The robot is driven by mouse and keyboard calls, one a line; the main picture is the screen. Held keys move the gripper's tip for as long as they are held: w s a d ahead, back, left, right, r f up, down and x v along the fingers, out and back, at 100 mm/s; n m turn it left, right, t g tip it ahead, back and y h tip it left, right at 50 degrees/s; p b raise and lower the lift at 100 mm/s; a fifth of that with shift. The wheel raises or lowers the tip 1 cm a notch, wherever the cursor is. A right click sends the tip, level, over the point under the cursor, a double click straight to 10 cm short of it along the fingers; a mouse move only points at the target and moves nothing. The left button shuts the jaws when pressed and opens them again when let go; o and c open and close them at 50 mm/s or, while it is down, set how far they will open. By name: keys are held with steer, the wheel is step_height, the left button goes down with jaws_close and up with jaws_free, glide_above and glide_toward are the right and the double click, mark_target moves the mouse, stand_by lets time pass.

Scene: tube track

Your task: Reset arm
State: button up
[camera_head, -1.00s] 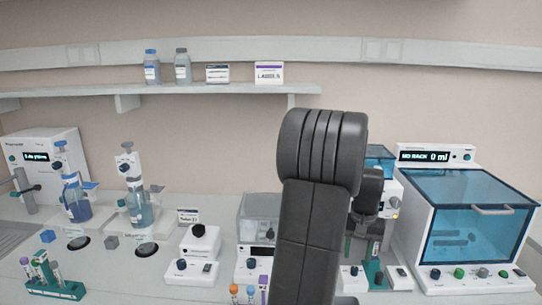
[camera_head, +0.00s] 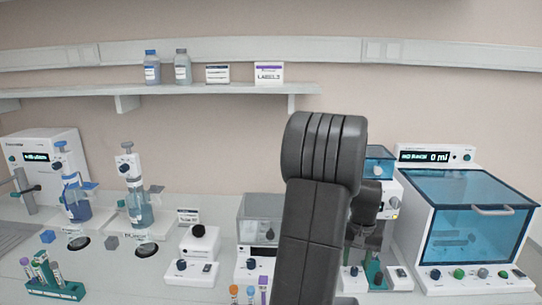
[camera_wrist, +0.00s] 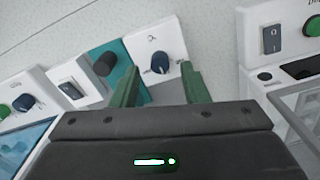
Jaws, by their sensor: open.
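My arm rises in the middle of the head view, its dark links hiding part of the bench behind. My gripper shows in the wrist view (camera_wrist: 160,88), its two green fingers apart with nothing between them. I cannot tell how high the fingers are above these. In the head view the gripper is mostly hidden behind my arm.
A white machine with a blue see-through lid (camera_head: 470,205) stands at the right. A teal tube rack (camera_head: 50,280) stands at the front left. Two dispenser bottles (camera_head: 140,208) are at the left. A shelf (camera_head: 200,89) with bottles and labels runs along the wall.

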mark_target(354, 268)
step_height(354, 268, down, 2)
steer(key=shift+f, duration=0.15)
steer(key=n, duration=1.1)
steer(key=shift+n, duration=0.3)
steer(key=shift+r, duration=0.4)
step_height(354, 268, up, 9)
steer(key=shift+f, duration=0.2)
steer(key=shift+a+f, duration=0.1)
steer(key=shift+a, duration=0.05)
